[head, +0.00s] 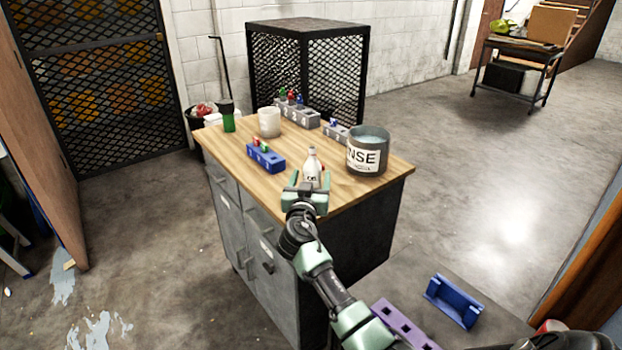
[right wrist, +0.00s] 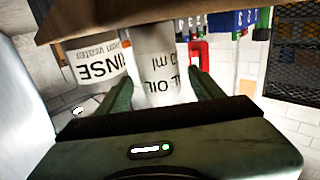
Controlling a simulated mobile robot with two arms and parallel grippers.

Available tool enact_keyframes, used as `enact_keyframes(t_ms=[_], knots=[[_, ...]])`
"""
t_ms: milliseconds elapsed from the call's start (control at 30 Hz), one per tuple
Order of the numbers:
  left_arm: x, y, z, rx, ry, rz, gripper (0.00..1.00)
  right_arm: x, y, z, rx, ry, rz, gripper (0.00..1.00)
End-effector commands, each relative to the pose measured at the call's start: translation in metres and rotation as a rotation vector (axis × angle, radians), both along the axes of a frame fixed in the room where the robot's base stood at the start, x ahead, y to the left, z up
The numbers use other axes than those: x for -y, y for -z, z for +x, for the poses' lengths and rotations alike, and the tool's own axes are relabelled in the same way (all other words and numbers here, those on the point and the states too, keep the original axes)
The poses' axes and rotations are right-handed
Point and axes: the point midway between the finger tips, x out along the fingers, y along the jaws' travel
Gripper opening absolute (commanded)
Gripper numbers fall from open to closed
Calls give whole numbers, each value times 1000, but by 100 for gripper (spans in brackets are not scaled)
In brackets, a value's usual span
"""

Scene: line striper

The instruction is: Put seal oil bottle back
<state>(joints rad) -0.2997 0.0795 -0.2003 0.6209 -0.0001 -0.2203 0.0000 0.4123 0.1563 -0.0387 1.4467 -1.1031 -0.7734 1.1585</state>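The seal oil bottle (head: 312,166) is white with a narrow neck and stands upright near the front edge of the wooden worktop (head: 350,190). Its label, with "OIL" and "ml" legible, shows upside down in the right wrist view (right wrist: 160,72). My right gripper (head: 307,183) is at the bottle, with one finger on each side. In the right wrist view the fingers (right wrist: 160,88) are spread around the bottle, and no firm grip shows. My left gripper is not in view.
A grey RINSE pot (head: 367,155) stands right of the bottle, close to it. A blue rack (head: 266,158) is to the left. A white cup (head: 269,122), green bottle (head: 228,119) and grey rack (head: 296,115) stand farther back. A blue tray (head: 454,301) is at lower right.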

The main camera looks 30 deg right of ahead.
Motion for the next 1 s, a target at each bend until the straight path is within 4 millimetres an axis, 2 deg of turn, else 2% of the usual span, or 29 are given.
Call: enact_keyframes(t_ms=[267, 700, 1000], knots=[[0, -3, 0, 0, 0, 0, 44, -2, -1, -1, 0, -1, 1, 67], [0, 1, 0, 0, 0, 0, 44, -44, 0, -51, 1, -1, 2, 67], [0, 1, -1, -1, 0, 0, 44, -49, -1, -57, 0, 0, 0, 67]])
